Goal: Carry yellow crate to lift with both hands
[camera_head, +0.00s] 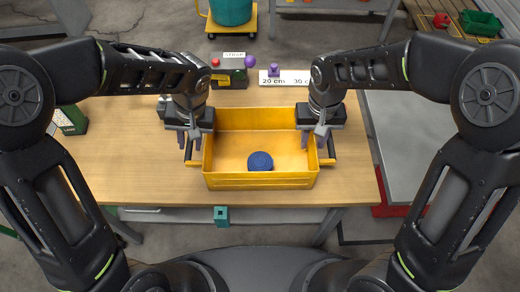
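The yellow crate (260,181) sits upright on the wooden table, with a round blue lid-like object (260,161) inside it near the front wall. My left gripper (189,141) is at the left handle, fingers apart and pointing down. My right gripper (313,139) is at the right side by the wall and handle, fingers also apart. Whether the fingers touch the handles is hard to tell. No thing is clearly recognisable as the lift.
Behind the crate are a box with coloured knobs (229,71) and a white scale strip (284,78) with a purple piece. A green box (72,120) stands at the left. A grey surface (415,145) lies right of the wooden table (120,160). A yellow cart (232,29) carries a teal drum.

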